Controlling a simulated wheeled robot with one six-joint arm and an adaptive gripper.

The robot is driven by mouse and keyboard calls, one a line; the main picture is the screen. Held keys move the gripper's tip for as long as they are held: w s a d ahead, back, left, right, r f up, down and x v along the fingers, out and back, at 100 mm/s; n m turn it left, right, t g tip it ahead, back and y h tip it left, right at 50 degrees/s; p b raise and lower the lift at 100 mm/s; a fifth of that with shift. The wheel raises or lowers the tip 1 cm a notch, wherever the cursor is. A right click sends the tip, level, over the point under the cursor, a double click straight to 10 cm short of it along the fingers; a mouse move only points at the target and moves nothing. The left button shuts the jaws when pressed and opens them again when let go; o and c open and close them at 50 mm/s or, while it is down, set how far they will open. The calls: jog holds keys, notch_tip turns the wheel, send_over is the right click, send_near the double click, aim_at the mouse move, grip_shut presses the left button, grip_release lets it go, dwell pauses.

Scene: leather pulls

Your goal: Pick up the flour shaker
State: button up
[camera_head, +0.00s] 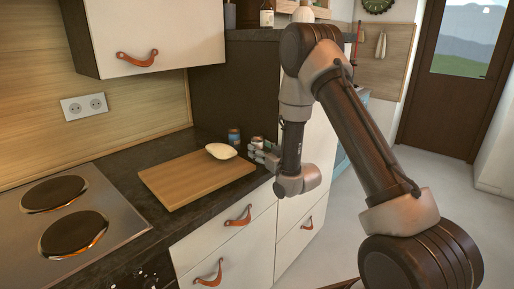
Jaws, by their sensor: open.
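Two small cylindrical containers stand at the back of the dark counter, near the cutting board's far right corner. One is a dark container with a pale and brownish band (234,137); the other is a greyish container (257,142), partly hidden by my gripper. They are too small to tell which is the flour shaker. My gripper (252,151) is open, low over the counter's right end, with its fingers pointing left. It is close to the greyish container; I cannot tell whether they touch. Nothing shows held between the fingers.
A wooden cutting board (185,182) lies on the counter with a pale oval item (221,151) on its far right part, just left of my gripper. A hob (110,205) is at left. A wall cabinet (140,35) overhangs the counter. Open floor (430,200) lies right.

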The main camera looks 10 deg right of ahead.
jog(key=shift+x, duration=0.95)
jog(key=c, duration=0.9)
jog(key=shift+o, duration=0.2)
